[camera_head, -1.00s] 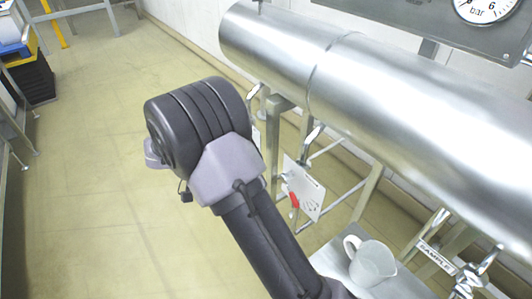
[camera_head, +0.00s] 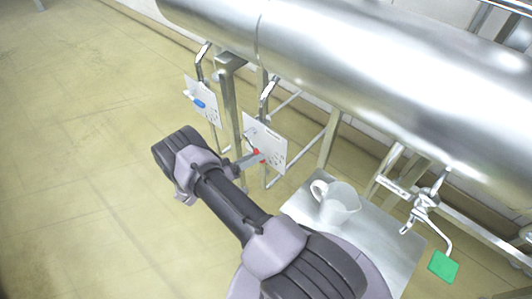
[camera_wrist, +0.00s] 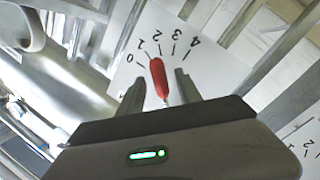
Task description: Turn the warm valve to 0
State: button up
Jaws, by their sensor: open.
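The red valve handle (camera_wrist: 160,78) shows in the wrist view in front of a white dial plate (camera_wrist: 205,65) marked 0 to 4. In the head view my gripper (camera_head: 250,160) reaches the white plate (camera_head: 268,140), and the red handle (camera_head: 257,154) is partly hidden there. No word "warm" is readable.
A second plate with a blue handle (camera_head: 198,102) stands to the left. A large metal pipe (camera_head: 330,60) runs above. A white jug (camera_head: 338,205) stands on a metal shelf (camera_head: 385,235) to the right. A green tag (camera_head: 443,266) hangs by a tap (camera_head: 425,200). Open floor lies left.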

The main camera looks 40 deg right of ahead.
jog(key=d, duration=0.2)
jog(key=s+d, duration=0.1)
jog(key=d, duration=0.2)
jog(key=shift+b, duration=0.35)
grip_shut()
dwell(1.0)
